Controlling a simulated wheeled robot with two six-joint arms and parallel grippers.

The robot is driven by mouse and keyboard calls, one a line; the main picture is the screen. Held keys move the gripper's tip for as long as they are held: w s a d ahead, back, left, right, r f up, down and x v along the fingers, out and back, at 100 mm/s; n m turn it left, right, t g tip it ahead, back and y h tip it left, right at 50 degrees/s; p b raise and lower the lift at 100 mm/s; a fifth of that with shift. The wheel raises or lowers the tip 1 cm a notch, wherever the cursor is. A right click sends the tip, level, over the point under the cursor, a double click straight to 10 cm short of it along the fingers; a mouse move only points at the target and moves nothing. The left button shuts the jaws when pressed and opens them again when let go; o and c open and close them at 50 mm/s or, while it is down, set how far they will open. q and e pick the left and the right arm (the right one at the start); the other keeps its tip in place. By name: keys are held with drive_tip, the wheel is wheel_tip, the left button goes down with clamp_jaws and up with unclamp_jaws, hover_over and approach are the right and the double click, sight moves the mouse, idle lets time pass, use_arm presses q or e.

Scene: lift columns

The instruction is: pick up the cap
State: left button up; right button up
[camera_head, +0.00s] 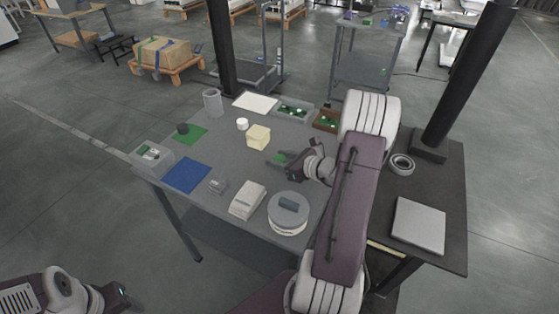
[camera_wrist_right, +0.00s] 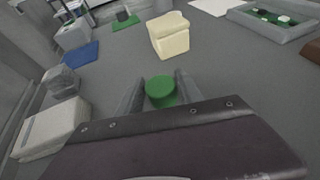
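A round green cap (camera_wrist_right: 160,91) shows in the right wrist view, between the two grey fingers of my right gripper (camera_wrist_right: 159,88). The fingers stand apart, one on each side of the cap and very close to it; whether both touch it is unclear. In the head view my right gripper (camera_head: 285,166) is low over the grey table (camera_head: 233,150), with a bit of green (camera_head: 281,157) at its fingers. The cap's underside is hidden. My left gripper (camera_head: 130,300) is at the lower left, away from the table, and its fingers do not show clearly.
A pale yellow block (camera_head: 258,137) stands just beyond the right gripper. Trays of green parts (camera_head: 293,100) lie at the back. A round scale-like device (camera_head: 288,226) and a white device (camera_head: 248,201) are in front. A blue mat (camera_head: 187,175) lies left.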

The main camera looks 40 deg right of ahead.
sight(283, 157)
clamp_jaws()
drive_tip(key=shift+r, duration=0.1)
drive_tip(key=shift+r, duration=0.4)
drive_tip(key=r+p, duration=0.1)
drive_tip(key=r, duration=0.1)
drive_tip(key=d+r, duration=0.1)
drive_tip(key=r, duration=0.1)
drive_tip(key=shift+s+d+p, duration=0.1)
drive_tip(key=shift+p, duration=0.3)
drive_tip(key=s+d+r+p, duration=0.3)
drive_tip(key=d+r+p, duration=0.2)
drive_tip(key=d+r, duration=0.4)
drive_tip(key=shift+d, duration=0.5)
